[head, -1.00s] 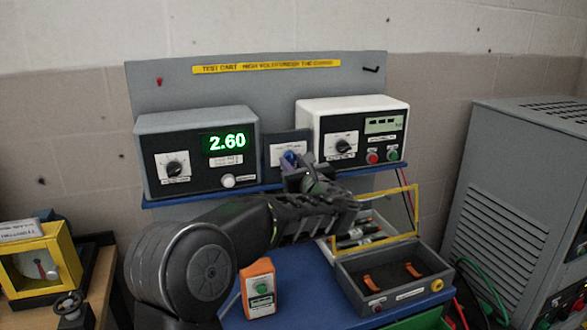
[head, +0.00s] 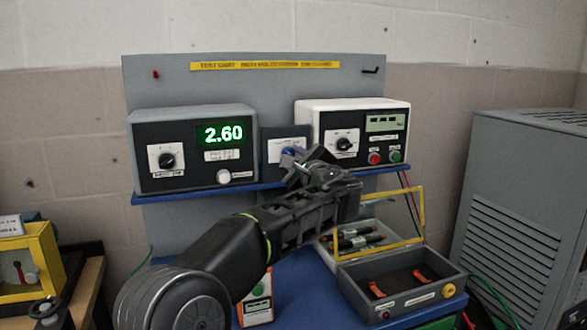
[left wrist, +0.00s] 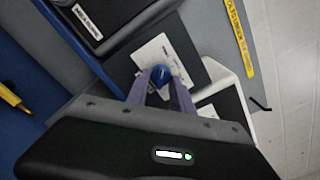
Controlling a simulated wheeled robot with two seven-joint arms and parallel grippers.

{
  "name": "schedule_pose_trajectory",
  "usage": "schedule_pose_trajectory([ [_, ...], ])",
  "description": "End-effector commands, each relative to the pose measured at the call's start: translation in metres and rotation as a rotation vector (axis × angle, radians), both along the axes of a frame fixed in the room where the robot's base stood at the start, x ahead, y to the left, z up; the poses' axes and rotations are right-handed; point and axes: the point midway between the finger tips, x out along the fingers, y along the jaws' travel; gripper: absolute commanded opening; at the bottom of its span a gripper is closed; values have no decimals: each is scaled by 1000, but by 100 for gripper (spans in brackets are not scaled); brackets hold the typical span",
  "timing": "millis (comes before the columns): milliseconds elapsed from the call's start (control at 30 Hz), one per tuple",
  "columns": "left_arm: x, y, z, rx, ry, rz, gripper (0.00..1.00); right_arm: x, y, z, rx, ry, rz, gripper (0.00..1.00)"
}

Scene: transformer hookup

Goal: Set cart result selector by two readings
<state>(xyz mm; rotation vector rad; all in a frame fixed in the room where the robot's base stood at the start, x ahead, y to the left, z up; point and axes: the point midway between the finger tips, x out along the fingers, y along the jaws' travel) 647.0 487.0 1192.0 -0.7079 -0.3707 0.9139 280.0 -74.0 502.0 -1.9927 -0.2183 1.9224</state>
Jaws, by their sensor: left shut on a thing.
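The result selector is a small dark panel with a white label plate (head: 273,152) between the two instruments. Its blue knob (left wrist: 160,75) sits between the two fingertips of my left gripper (left wrist: 162,84) in the left wrist view, and the gripper is shut on it. In the head view my left gripper (head: 297,160) reaches the panel from below right and hides part of it. The grey meter (head: 192,148) at left shows green digits 2.60. The white meter (head: 353,135) at right has a small grey display too small to read. My right gripper is not in view.
A blue shelf (head: 220,188) carries the instruments. Below right stand an open grey box (head: 400,284) with orange clips and a tray of dark probes (head: 358,242). An orange handheld device (head: 257,300) is partly behind my left arm. A grey cabinet (head: 515,215) stands at right.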

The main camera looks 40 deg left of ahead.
Motion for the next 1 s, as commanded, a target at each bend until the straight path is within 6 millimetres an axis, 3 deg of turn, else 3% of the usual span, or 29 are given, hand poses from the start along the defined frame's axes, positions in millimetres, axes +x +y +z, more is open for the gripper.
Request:
schedule_pose_trajectory([
  [500,0,0,0,-19,-25,0,0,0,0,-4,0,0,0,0],
  [533,0,0,0,-19,-25,0,30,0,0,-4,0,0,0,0],
  [767,0,0,0,-18,-25,1,48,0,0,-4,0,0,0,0],
  [1000,0,0,0,-18,-25,1,48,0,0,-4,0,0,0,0],
])
